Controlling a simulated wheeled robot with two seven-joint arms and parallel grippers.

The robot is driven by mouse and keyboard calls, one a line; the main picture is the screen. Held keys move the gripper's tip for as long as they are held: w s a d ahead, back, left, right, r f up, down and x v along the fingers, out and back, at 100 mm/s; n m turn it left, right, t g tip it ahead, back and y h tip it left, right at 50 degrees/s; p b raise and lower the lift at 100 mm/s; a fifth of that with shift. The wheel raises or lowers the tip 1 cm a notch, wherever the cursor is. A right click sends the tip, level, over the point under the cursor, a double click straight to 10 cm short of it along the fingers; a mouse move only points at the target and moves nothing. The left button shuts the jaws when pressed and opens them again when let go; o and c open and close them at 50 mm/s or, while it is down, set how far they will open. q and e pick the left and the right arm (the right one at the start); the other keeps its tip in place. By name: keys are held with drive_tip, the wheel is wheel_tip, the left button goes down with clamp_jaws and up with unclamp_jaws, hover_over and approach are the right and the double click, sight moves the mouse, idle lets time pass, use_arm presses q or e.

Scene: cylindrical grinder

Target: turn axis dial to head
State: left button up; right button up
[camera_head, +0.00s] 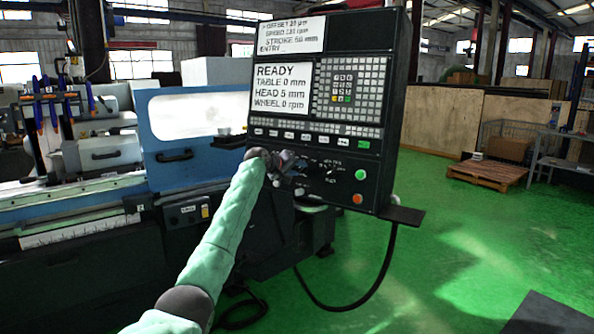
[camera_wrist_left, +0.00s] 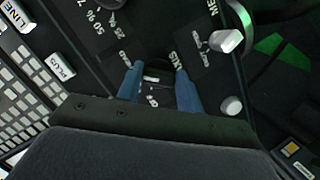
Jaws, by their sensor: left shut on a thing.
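The control panel (camera_head: 318,150) of the grinder stands upright in the head view, with dials and labels along its lower part. My left gripper (camera_head: 290,166) reaches its lower left part and covers several controls there. In the left wrist view my left gripper's two blue fingers (camera_wrist_left: 160,88) are shut on a dark dial (camera_wrist_left: 153,72), one finger on each side. White labels surround this dial, partly hidden by the fingers. I cannot read which position it points to. My right gripper is in neither view.
The screen (camera_head: 281,91) reads READY, TABLE 0 mm, HEAD 5 mm, WHEEL 0 rpm. A green button (camera_head: 361,174) and an orange button (camera_head: 358,198) sit right of the gripper. A pale lever knob (camera_wrist_left: 228,41) is near the fingers. Green floor (camera_head: 450,245) is open at right.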

use_arm(q)
drive_tip(key=shift+f, duration=0.2)
drive_tip(key=o, duration=1)
drive_tip(key=shift+r, duration=0.1)
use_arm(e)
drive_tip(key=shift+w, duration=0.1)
use_arm(q)
drive_tip(key=b+v, duration=0.1)
drive_tip(key=v, duration=0.6)
drive_tip(key=shift+s+a+b, duration=0.25)
drive_tip(key=shift+b, duration=0.1)
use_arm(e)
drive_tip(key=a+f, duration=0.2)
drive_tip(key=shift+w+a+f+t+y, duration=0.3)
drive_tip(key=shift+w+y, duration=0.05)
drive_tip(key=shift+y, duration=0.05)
use_arm(q)
drive_tip(key=shift+r, duration=0.1)
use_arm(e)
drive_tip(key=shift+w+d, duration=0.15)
